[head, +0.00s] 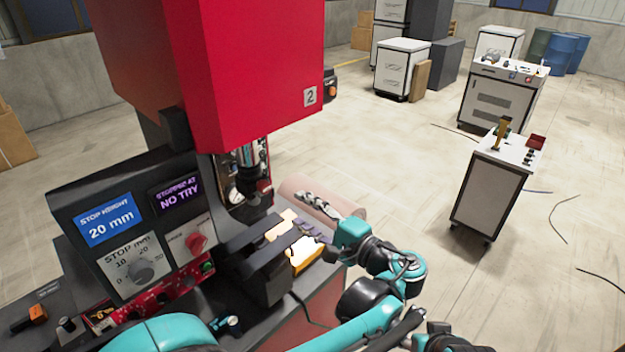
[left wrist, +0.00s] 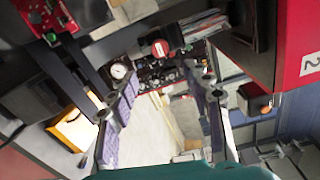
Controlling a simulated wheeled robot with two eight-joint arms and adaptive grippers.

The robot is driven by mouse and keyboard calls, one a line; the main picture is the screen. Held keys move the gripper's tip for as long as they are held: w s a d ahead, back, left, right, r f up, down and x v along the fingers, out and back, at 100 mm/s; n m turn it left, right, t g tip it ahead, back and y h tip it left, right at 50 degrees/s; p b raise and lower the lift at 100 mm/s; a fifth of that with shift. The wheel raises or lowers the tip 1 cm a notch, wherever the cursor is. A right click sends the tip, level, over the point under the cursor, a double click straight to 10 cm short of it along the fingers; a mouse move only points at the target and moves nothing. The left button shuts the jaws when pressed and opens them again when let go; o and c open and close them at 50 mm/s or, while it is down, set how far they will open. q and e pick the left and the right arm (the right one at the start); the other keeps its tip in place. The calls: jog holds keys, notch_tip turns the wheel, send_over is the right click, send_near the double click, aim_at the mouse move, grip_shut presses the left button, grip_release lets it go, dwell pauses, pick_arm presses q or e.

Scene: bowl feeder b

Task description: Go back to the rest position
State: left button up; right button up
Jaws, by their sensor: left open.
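My left gripper (head: 308,217) is in front of the red-hooded machine, beside its lit yellow blocks, at the end of my teal and black arm. In the left wrist view its two fingers (left wrist: 163,88) stand wide apart, with purple pads visible on the left one. I see nothing held between them. In the head view the fingers are small and partly overlap the machine parts behind them. I cannot make out my right gripper; dark and teal parts of my own body show at the bottom edge.
The red machine hood (head: 255,75) and its control panel (head: 130,235) stand close to my left gripper. A lit yellow block (head: 305,253) lies just beside it. White cabinets (head: 495,190) stand to the right. Open floor (head: 390,160) lies between, with loose cables farther right.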

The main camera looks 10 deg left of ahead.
pick_arm(q)
jog(key=s+a+f+n+g+h+b, duration=0.2)
jog(key=s+a+f+h+b, duration=0.15)
jog(key=a+f, duration=0.45)
jog(key=s+a+f+n+g+h+b, duration=0.1)
jog(key=s+a+f+g+h+b, duration=0.2)
jog(key=a+f, duration=0.45)
jog(key=s+d+f+n+h+b, duration=0.2)
jog(key=s+f+n+h+b, duration=0.1)
jog(key=s+f, duration=0.2)
jog(key=s+d+f+n+t+h+b, duration=0.1)
jog(key=s+d+f+n+h+b, duration=0.1)
jog(key=s+f, duration=0.4)
jog(key=shift+s+d+f+n+h+b, duration=0.3)
jog(key=shift+f+n+h+b, duration=0.5)
jog(key=shift+f+h+b, duration=0.7)
jog(key=shift+f+y, duration=0.25)
jog(key=shift+y, duration=0.1)
